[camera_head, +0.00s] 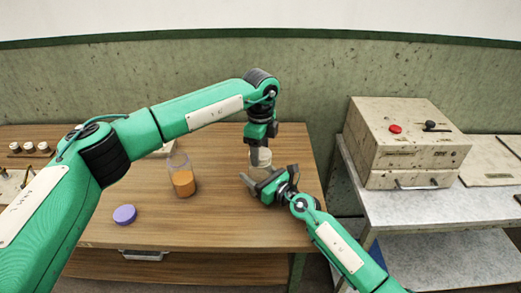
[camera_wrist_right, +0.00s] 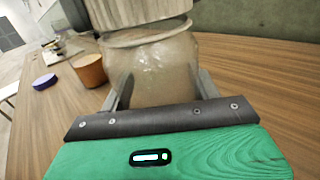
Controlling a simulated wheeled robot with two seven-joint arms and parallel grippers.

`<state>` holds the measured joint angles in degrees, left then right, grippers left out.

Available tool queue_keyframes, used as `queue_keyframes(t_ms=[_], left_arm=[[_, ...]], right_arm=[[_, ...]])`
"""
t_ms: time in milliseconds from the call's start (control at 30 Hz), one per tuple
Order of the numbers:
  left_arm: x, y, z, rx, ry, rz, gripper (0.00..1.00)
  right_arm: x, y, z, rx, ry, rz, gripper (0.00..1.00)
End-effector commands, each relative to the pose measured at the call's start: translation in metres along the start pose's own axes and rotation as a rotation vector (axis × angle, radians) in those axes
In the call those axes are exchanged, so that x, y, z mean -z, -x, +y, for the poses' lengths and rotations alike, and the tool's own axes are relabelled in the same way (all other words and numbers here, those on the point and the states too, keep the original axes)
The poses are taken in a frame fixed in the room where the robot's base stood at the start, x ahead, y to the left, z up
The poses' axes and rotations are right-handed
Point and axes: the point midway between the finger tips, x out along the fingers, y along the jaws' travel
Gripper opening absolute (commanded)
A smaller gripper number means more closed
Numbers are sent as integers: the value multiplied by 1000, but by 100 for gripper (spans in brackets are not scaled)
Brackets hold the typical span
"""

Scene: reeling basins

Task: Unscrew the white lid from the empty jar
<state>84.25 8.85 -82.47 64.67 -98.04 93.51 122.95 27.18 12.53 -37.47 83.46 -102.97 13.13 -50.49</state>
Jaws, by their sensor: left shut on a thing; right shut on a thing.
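The empty jar (camera_wrist_right: 155,70) is clear glass and stands upright on the wooden table, filling the middle of the right wrist view. My right gripper (camera_head: 256,184) is shut on the jar's body, with a finger on each side. The white lid (camera_head: 261,156) is at the jar's mouth, and its pale side also shows in the right wrist view (camera_wrist_right: 135,12). My left gripper (camera_head: 260,142) points down from above and is shut on the lid. The jar is mostly hidden in the head view.
A jar with orange contents (camera_head: 183,178) stands to the left, with a purple lid (camera_head: 125,214) lying near it. Small white-topped items (camera_head: 29,147) sit at the far left. A beige box with a red button (camera_head: 408,145) stands on the separate right-hand table. Bare wood (camera_head: 215,215) lies in front.

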Motion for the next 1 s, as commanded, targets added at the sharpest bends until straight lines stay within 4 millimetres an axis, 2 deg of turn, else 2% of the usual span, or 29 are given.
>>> queue_keyframes(t_ms=[567,1000], left_arm=[[0,1,0,1,0,0,29],[0,16,0,1,0,-1,29]], right_arm=[[0,0,0,1,-1,1,0],[0,0,0,1,-1,1,0]])
